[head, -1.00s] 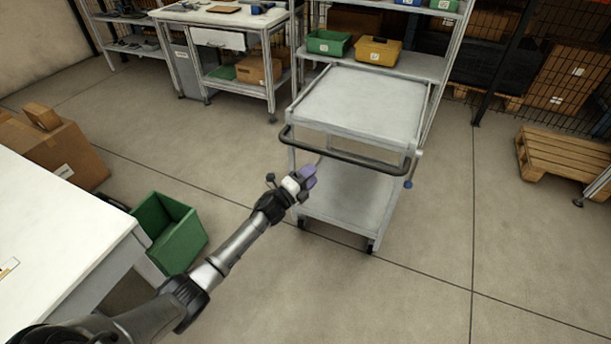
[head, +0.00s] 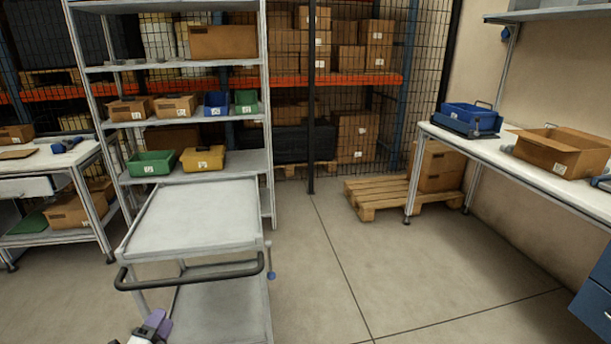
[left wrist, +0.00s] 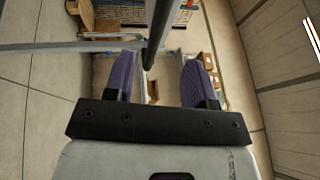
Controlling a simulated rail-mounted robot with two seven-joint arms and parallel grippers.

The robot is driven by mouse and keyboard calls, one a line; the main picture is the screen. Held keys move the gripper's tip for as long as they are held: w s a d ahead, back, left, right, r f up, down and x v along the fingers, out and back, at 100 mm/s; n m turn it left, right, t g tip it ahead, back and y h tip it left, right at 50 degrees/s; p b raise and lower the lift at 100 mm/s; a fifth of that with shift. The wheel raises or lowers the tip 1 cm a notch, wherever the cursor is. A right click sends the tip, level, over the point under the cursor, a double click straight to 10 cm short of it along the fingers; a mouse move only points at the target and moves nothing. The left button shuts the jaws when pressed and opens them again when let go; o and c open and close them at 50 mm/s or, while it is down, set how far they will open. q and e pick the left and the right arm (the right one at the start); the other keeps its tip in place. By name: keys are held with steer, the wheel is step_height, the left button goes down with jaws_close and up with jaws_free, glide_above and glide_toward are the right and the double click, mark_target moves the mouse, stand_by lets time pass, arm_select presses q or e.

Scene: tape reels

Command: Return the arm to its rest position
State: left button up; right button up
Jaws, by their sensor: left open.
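My left gripper (head: 152,328) shows at the bottom edge of the head view, in front of the grey cart (head: 195,215) and below its black handle (head: 190,273). In the left wrist view, the two purple fingers of my left gripper (left wrist: 155,80) stand wide apart with nothing held between them. The black handle bar (left wrist: 158,35) shows beyond the fingers in that view; I cannot tell the distance. My right gripper is not in view.
The cart's top is empty. A shelf rack with a green bin (head: 151,163) and a yellow bin (head: 203,159) stands behind it. A pallet (head: 378,196) and a white bench (head: 480,146) are at the right. The floor (head: 320,260) right of the cart is clear.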

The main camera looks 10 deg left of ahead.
arm_select(q)
steer(key=s+a+n+g+y, duration=0.2)
steer(key=a+n+g+y, duration=0.45)
steer(key=n, duration=0.75)
steer(key=s+d+r+n+g+h+p, duration=0.15)
steer(key=s+d+r+p, duration=0.25)
steer(key=s+d, duration=0.4)
steer(key=s+d+r+n+g+h+p, duration=0.1)
steer(key=s+d+r+g+h+p, duration=0.2)
steer(key=s+d, duration=0.55)
steer(key=s+d+r+n+g+p, duration=0.1)
steer(key=s+d+r+p, duration=0.4)
steer(key=d, duration=0.5)
steer(key=s+d+g+h+p, duration=0.1)
steer(key=s+d+g+p, duration=0.1)
steer(key=s+p, duration=0.5)
steer(key=s+d+g+h+p, duration=0.1)
steer(key=s+d+g+p, duration=0.2)
steer(key=s, duration=0.7)
step_height(320, 180, up, 37)
steer(key=p, duration=3.6)
steer(key=shift+w+a+r+t, duration=0.15)
steer(key=shift+w+a+t, duration=0.15)
steer(key=shift+w, duration=0.1)
